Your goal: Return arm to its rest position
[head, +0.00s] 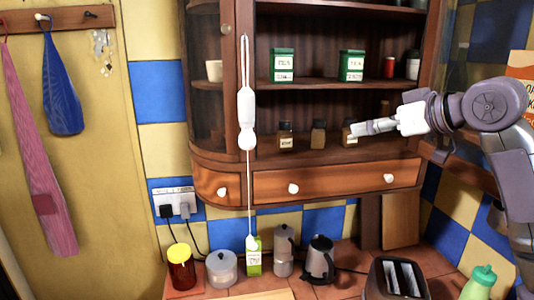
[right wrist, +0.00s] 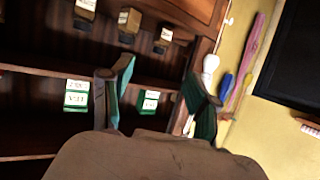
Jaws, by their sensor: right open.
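My right gripper (head: 362,128) reaches in from the right in the head view, in front of the lower open shelf of the wooden wall cabinet (head: 335,187). Its fingers point left and partly overlap a small dark jar (head: 348,138) from this viewpoint. I cannot tell how far apart they are in depth. In the right wrist view, the right gripper (right wrist: 160,74) has its two fingers spread wide with nothing between them. My left gripper is not in view.
More jars (head: 285,137) stand on the lower shelf, green boxes (head: 282,66) on the shelf above. A white corded object (head: 246,110) hangs in front of the cabinet.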

